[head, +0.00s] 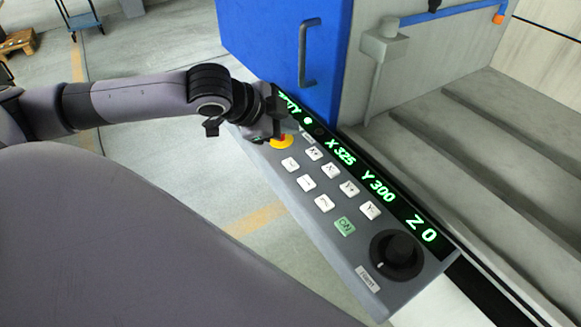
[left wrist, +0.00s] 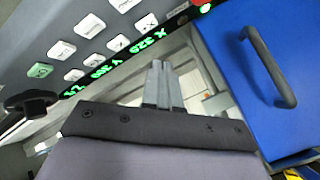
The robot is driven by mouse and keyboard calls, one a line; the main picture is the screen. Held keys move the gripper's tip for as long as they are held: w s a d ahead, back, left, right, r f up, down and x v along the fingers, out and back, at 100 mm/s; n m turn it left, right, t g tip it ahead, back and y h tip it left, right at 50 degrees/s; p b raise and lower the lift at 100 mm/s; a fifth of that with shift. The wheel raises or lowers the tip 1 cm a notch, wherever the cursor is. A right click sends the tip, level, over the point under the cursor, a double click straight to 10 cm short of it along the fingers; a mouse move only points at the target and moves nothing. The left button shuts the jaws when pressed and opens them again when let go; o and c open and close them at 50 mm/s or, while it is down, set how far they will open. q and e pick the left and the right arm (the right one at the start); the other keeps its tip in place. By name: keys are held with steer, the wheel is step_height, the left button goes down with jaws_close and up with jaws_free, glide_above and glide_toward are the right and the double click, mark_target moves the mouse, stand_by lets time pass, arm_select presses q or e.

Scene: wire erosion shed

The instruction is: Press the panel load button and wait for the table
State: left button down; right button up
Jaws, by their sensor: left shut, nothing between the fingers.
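The grey control panel (head: 330,262) runs diagonally across the head view, with white keys, a green key (head: 345,226), a black knob (head: 398,253) and a green-lit display (head: 378,188) reading X 325, Y 300, Z 0. My left gripper (head: 278,132) is shut and empty over the panel's upper end, hiding part of a yellow-ringed button (head: 283,141). I cannot tell whether it touches the panel. I cannot read which key is the load button. In the left wrist view the shut fingers (left wrist: 161,78) stand beside the panel (left wrist: 30,45). My right gripper is out of view.
A blue door (head: 270,40) with a dark handle (head: 304,55) stands just beyond the panel. Grey stepped machine surfaces (head: 470,150) lie to the right. A wooden pallet (head: 15,42) is at the far left. Pale floor lies open left of the panel.

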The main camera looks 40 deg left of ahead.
mark_target(287, 166)
arm_select(q)
step_height(287, 166, down, 4)
steer(key=b, duration=0.4)
steer(key=shift+f+b, duration=0.35)
steer(key=shift+b, duration=0.2)
step_height(287, 166, down, 2)
steer(key=shift+f+b, duration=0.1)
steer(key=shift+b, duration=0.35)
stand_by(0.8)
steer(key=shift+f, duration=0.2)
steer(key=shift+f, duration=0.25)
